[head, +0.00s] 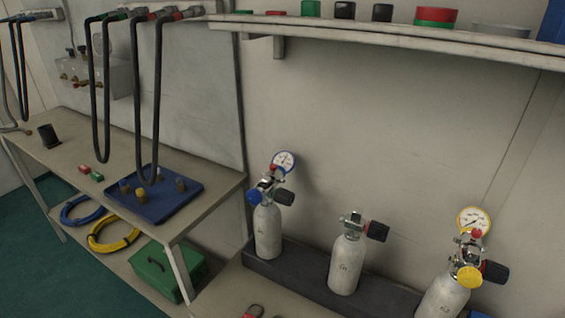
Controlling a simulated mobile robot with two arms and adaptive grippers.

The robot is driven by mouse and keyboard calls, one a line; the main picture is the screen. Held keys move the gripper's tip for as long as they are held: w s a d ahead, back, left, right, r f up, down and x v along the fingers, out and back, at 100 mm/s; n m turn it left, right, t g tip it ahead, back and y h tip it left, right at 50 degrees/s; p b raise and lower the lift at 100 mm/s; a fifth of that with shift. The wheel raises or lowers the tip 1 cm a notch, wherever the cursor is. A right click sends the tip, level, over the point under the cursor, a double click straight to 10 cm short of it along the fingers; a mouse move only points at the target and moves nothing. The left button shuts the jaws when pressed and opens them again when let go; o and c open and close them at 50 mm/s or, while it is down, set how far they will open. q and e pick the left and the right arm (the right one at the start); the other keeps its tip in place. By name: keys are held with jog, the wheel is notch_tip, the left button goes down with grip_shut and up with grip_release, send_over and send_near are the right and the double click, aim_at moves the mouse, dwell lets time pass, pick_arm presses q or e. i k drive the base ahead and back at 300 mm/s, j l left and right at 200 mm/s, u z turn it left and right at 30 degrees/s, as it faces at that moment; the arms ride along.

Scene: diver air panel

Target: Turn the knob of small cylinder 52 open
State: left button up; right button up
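Three small pale cylinders stand upright in a row at the lower right. The left cylinder (267,232) carries a blue knob (255,196), a black knob (286,196) and a blue-rimmed gauge (284,162). The middle cylinder (346,265) has a valve with a black knob (377,231) on its right and no gauge. The right cylinder (442,296) carries a yellow knob (468,277), a black knob (495,272) and a yellow-rimmed gauge (474,220); its base is cut off. The markings are too small to tell which is 52. Neither gripper is in view.
The cylinders stand at a dark rack (300,272) against the wall. A workbench (105,155) at left holds a blue tray (185,200); hoses hang above it. A green case (168,272) sits on the lower shelf. A wall shelf (380,38) runs above the cylinders.

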aim_at(493, 272)
jog(key=z, duration=1.3)
jog(key=l+u, duration=0.4)
jog(key=l, duration=0.45)
jog(key=k+l+u, duration=0.1)
jog(key=l+u, duration=0.3)
jog(key=l, duration=0.4)
jog(key=k+l, duration=0.15)
jog(key=l, duration=0.15)
jog(key=k+l+z, duration=0.15)
jog(key=i+l, duration=0.1)
jog(key=i, duration=0.15)
